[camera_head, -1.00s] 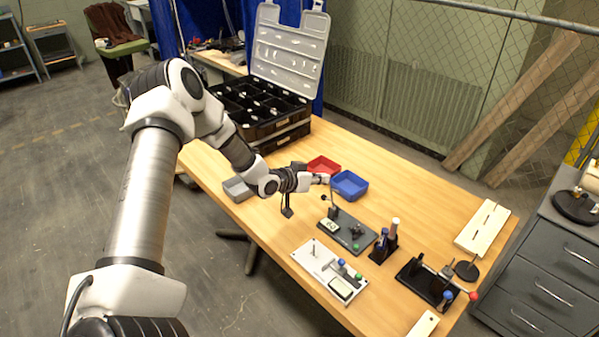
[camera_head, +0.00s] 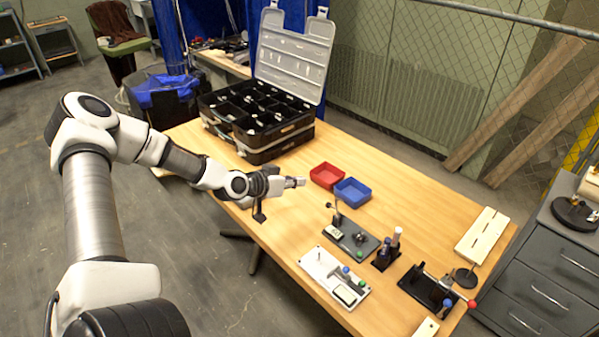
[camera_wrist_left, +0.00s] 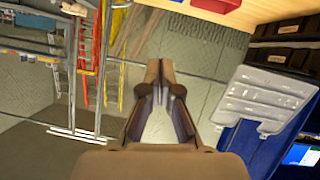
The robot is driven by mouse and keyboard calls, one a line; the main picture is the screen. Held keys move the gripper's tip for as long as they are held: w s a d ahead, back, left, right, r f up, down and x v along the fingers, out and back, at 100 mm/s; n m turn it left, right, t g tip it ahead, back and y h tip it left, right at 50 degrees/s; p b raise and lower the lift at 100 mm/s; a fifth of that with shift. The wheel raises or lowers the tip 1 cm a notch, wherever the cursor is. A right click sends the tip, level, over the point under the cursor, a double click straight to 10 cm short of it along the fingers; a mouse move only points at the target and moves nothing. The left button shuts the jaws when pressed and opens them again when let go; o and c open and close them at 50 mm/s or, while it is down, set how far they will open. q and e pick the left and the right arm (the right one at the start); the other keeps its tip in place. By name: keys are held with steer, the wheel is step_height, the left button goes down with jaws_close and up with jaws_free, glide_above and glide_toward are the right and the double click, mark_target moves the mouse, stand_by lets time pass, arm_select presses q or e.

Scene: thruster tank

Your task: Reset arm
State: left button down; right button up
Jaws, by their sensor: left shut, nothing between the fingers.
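My left arm (camera_head: 95,205) comes in from the left in the head view and reaches over the near left side of the wooden table. My left gripper (camera_head: 301,182) is above the table, short of the red bin, and holds nothing. In the left wrist view its fingers (camera_wrist_left: 160,75) are closed together, pointing toward the wall and fence with the table edge at the top. My right gripper is not in view.
A red bin (camera_head: 327,175) and a blue bin (camera_head: 352,193) sit mid-table. An open black organizer case (camera_head: 262,125) stands at the back left. Several fixtures, including a white plate (camera_head: 322,268) and a dark plate (camera_head: 360,246), stand at the right. A grey drawer cabinet (camera_head: 545,280) is far right.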

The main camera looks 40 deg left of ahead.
arm_select(q)
steer(key=shift+a, duration=0.15)
steer(key=s+d+f+g, duration=0.2)
steer(key=s+d+f, duration=0.1)
steer(key=d, duration=0.2)
steer(key=s+d+f+g, duration=0.2)
steer(key=d+f, duration=0.2)
steer(key=d, duration=0.1)
steer(key=s+d+f+g, duration=0.2)
steer(key=s+d+f, duration=0.1)
steer(key=d+f, duration=0.1)
steer(key=shift+s+d+h, duration=0.3)
steer(key=shift+d, duration=0.6)
steer(key=s+d+f+g+y, duration=0.1)
steer(key=s+d+f+g, duration=0.1)
steer(key=s, duration=0.5)
steer(key=s+d+f+g+y, duration=0.1)
steer(key=s+d+f+g, duration=0.1)
steer(key=s, duration=0.5)
steer(key=s+d+f+g, duration=0.2)
steer(key=s+d+f, duration=0.2)
steer(key=s, duration=0.3)
steer(key=shift+s+f+g+y, duration=0.3)
steer(key=shift+f+g+y, duration=0.05)
steer(key=shift+g+y, duration=0.05)
steer(key=shift+w+d, duration=0.1)
